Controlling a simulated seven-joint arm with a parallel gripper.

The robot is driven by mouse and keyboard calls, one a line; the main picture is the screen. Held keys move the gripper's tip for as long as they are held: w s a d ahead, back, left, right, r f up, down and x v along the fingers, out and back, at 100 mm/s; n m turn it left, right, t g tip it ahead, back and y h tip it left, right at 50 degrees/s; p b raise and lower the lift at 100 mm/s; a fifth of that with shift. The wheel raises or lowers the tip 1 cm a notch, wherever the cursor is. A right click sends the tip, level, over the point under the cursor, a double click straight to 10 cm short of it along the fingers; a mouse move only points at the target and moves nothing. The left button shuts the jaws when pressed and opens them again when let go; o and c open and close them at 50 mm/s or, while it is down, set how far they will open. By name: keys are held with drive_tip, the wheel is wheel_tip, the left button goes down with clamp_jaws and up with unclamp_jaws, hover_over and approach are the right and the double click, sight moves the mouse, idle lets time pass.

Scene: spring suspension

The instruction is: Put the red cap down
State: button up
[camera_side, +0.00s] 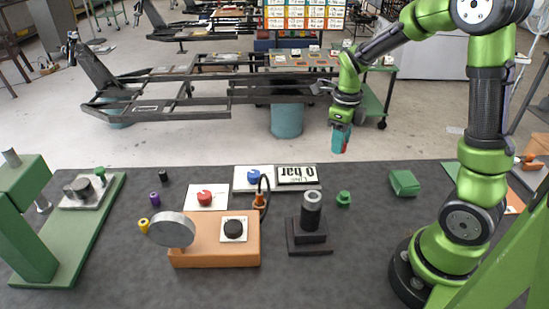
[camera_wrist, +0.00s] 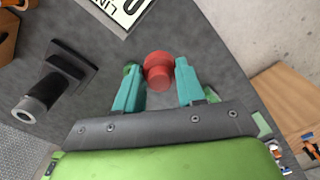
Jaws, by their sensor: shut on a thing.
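The red cap (camera_wrist: 158,66) is a round, stepped piece between the two teal fingers of my gripper (camera_wrist: 160,90) in the wrist view. My gripper is shut on it. In the side view my gripper (camera_side: 341,138) hangs well above the back right part of the dark table, and only a sliver of red shows at its fingers. The cap touches nothing below it.
A green cap (camera_side: 344,198) stands on the dark table (camera_side: 370,260). Left of it are a black post on a base (camera_side: 311,215), an orange block (camera_side: 190,255), a "0 bar" display (camera_side: 297,174) and red (camera_side: 205,197) and blue knobs (camera_side: 254,175). A green block (camera_side: 404,183) lies right.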

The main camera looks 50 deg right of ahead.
drive_tip(key=s+a+r+n, duration=0.4)
drive_tip(key=s+a+r, duration=0.3)
drive_tip(key=a+r, duration=0.4)
drive_tip(key=s+a+f+n, duration=0.1)
drive_tip(key=s+a+n, duration=0.1)
drive_tip(key=s, duration=0.5)
drive_tip(key=s+a+f+n, duration=0.2)
drive_tip(key=s+a+n, duration=0.1)
drive_tip(key=s, duration=0.5)
drive_tip(key=w+a, duration=0.1)
drive_tip(key=w, duration=0.4)
drive_tip(key=w+a+f, duration=0.1)
drive_tip(key=w, duration=0.4)
drive_tip(key=w+a, duration=0.2)
drive_tip(key=w, duration=0.3)
drive_tip(key=shift+w+a+f, duration=0.1)
drive_tip(key=shift+w+f, duration=0.2)
drive_tip(key=shift+f, duration=1.65)
drive_tip(key=shift+f, duration=0.1)
